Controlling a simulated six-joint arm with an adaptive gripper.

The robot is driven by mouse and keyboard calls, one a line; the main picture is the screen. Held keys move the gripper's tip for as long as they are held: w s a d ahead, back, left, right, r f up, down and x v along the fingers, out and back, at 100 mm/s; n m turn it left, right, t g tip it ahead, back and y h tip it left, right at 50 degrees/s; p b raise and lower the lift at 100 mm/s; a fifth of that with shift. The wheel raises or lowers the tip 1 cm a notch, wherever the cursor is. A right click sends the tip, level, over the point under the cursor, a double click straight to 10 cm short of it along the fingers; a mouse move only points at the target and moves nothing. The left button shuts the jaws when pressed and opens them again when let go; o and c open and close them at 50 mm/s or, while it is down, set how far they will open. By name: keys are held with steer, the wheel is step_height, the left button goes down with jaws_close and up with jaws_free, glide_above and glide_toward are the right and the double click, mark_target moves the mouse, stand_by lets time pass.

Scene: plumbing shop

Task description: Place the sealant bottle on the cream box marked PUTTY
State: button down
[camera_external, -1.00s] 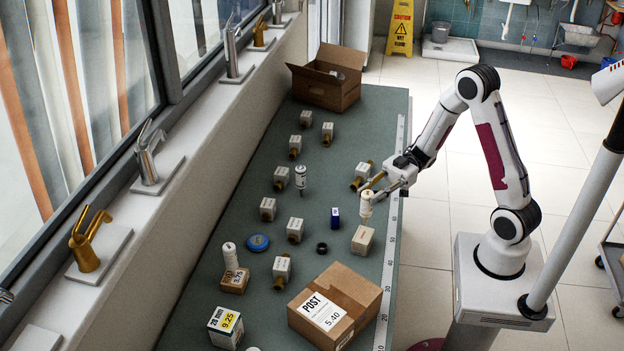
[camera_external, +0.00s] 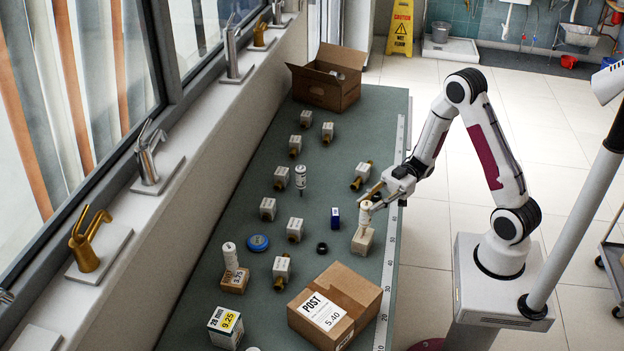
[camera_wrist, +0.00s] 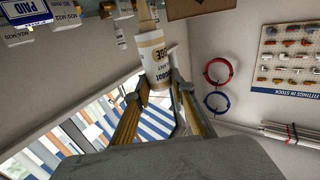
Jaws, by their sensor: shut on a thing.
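The box's PUTTY marking is too small to read. In the wrist view the bottle (camera_wrist: 153,58) shows a tan band with lettering, between the two fingers of my gripper (camera_wrist: 157,88). The cream box cannot be made out in the wrist view.
A blue-and-white box (camera_external: 335,217) and a dark ring (camera_external: 322,248) lie left of the cream box. A large POST carton (camera_external: 355,290) is in front. Another white bottle (camera_external: 231,257) stands on a small brown box. Several valve-like fittings spread across the green bench (camera_external: 345,120).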

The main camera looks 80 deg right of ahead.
steer(key=c, duration=1.7)
jaws_free()
steer(key=shift+r, duration=0.1)
steer(key=shift+d, duration=0.1)
steer(key=shift+v, duration=5.95)
steer(key=shift+w, duration=0.1)
